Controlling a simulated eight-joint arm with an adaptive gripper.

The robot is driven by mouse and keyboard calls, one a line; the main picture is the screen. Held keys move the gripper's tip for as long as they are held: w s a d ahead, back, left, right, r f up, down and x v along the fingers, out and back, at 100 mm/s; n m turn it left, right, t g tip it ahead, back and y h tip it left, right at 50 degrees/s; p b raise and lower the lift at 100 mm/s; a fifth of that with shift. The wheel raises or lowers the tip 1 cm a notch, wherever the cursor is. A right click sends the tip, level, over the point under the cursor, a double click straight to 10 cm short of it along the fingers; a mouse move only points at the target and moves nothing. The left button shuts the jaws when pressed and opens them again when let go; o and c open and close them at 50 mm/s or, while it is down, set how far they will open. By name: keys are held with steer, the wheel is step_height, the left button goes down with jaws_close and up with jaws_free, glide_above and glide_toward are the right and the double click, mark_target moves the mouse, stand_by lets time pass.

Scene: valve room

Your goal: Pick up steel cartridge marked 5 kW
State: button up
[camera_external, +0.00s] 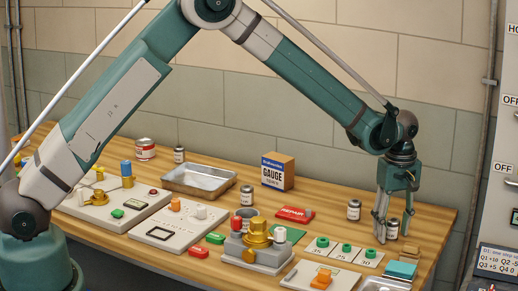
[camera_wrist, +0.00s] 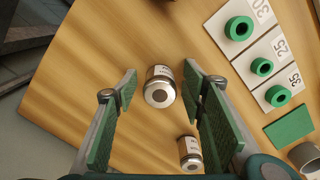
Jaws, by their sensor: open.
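Small steel cartridges with white labels stand on the wooden table; their markings are too small to read, so I cannot tell which is 5 kW. One cartridge (camera_external: 392,229) stands near the right end, below my gripper (camera_external: 390,238). In the wrist view this cartridge (camera_wrist: 160,88) appears between the open green-padded fingers of my gripper (camera_wrist: 161,82), with gaps on both sides. Others stand by the cup (camera_external: 247,196) and at the back (camera_external: 179,154).
Cards with green rings (camera_external: 346,249) lie left of my gripper. A teal block (camera_external: 401,270) and an orange-knobbed plate (camera_external: 320,280) are in front. A brass valve fixture (camera_external: 258,245), a GAUGE box (camera_external: 278,171) and a metal tray (camera_external: 200,180) stand further left. The table's right edge is close.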

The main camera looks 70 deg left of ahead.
mark_target(394, 220)
stand_by(0.3)
steer(key=c, duration=1.1)
steer(key=shift+r, duration=5)
